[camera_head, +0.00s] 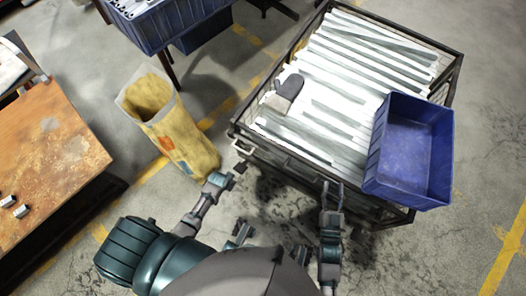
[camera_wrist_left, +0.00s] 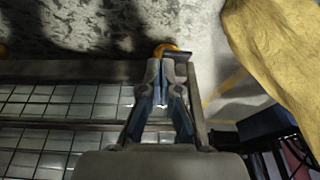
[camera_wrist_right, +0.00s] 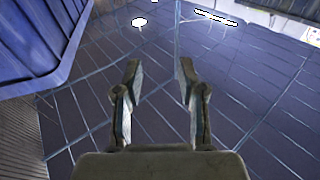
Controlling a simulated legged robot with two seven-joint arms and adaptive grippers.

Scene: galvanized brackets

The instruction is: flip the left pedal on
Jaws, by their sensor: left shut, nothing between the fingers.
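The left pedal is a small dark plate (camera_wrist_left: 178,55) beside an orange caster wheel (camera_wrist_left: 165,47) in the left wrist view. In the head view a small dark piece at the cart's near left corner looks like this pedal (camera_head: 241,168). My left gripper (camera_head: 218,179) is low beside that corner, shut and empty. Its closed fingertips (camera_wrist_left: 160,72) appear just short of the pedal; I cannot tell whether they touch. My right gripper (camera_head: 333,188) is open and empty at the cart's near side; its fingers (camera_wrist_right: 158,75) stand apart in the right wrist view.
The wire cart (camera_head: 440,57) holds galvanized brackets (camera_head: 350,70), a grey glove-like item (camera_head: 288,89) and a blue bin (camera_head: 415,150). A yellow sack (camera_head: 180,135) stands close left of my left gripper. A rusty table (camera_head: 45,150) is at the left. Open floor lies at right.

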